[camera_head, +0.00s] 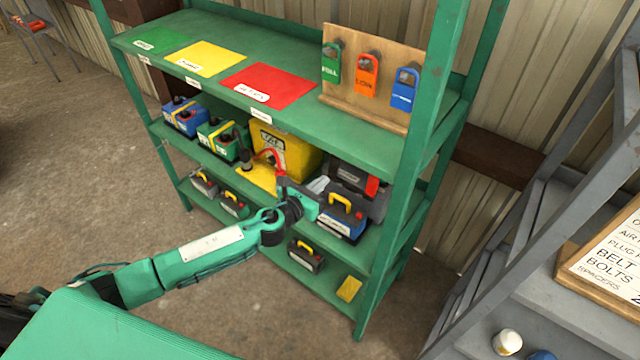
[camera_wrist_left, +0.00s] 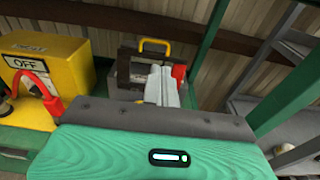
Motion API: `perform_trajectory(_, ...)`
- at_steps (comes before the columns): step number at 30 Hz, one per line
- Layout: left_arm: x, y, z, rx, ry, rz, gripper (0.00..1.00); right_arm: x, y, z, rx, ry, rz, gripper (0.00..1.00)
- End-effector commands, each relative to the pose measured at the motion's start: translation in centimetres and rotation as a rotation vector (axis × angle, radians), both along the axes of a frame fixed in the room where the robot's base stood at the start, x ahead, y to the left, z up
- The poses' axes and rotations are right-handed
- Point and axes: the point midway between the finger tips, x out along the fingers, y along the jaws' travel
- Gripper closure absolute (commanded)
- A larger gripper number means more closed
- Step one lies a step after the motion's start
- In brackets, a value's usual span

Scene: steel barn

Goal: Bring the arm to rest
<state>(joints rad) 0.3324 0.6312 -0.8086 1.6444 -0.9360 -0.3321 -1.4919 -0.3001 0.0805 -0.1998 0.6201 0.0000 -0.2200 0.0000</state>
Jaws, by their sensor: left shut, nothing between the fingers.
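My left arm (camera_head: 215,246) is green and reaches from the lower left to the middle shelf of the green rack in the head view. My left gripper (camera_head: 318,186) is at the front of that shelf, between the yellow box and the blue-and-black battery. In the left wrist view its pale fingers (camera_wrist_left: 163,84) are together with nothing between them. Behind them stands a dark case with a yellow handle (camera_wrist_left: 154,48); I cannot tell the exact gap. My right gripper is not in view.
A yellow box with a switch (camera_head: 285,150) and red lead is close beside the hand. The blue battery (camera_head: 342,222) stands to its right. The rack's green post (camera_head: 412,165) and grey steps (camera_head: 535,230) are further right. Open floor (camera_head: 120,210) lies left.

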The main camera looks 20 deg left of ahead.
Motion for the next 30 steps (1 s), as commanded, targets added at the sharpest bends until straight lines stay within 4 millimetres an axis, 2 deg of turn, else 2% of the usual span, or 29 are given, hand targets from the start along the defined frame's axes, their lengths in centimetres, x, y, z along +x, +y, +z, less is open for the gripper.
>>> perform_trajectory(12, 0.0, 0.0, 0.0, -0.002, 0.001, 0.001, 1.0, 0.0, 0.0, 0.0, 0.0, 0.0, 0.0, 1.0)
perform_trajectory(14, 0.0, 0.1, -0.5, -0.014, 0.014, 0.008, 1.0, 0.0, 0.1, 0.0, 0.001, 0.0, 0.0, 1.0)
perform_trajectory(16, 0.0, 0.6, -2.1, -0.065, 0.058, 0.033, 1.0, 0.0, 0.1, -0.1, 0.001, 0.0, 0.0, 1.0)
perform_trajectory(17, 0.0, 1.0, -3.2, -0.1, 0.089, 0.052, 1.0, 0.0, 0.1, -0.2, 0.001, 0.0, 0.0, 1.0)
perform_trajectory(20, -0.6, 2.8, -8.6, -0.276, 0.237, 0.152, 1.0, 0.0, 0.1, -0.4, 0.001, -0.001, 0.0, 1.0)
perform_trajectory(23, -2.4, 5.0, -15.7, -0.511, 0.411, 0.299, 1.0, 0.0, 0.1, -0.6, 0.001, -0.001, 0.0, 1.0)
perform_trajectory(24, -3.5, 5.9, -18.5, -0.607, 0.477, 0.366, 1.0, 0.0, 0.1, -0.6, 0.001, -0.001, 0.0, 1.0)
perform_trajectory(26, -5.4, 7.0, -22.5, -0.745, 0.564, 0.468, 1.0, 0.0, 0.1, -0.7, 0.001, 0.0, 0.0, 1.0)
perform_trajectory(27, -6.9, 7.8, -25.2, -0.835, 0.619, 0.539, 1.0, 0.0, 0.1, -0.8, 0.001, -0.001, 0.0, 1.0)
perform_trajectory(29, -9.4, 8.7, -29.0, -0.967, 0.69, 0.648, 1.0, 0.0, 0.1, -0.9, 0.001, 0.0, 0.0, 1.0)
perform_trajectory(30, -11.3, 9.1, -31.4, -1.051, 0.732, 0.723, 1.0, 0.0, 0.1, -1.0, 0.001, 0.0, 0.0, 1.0)
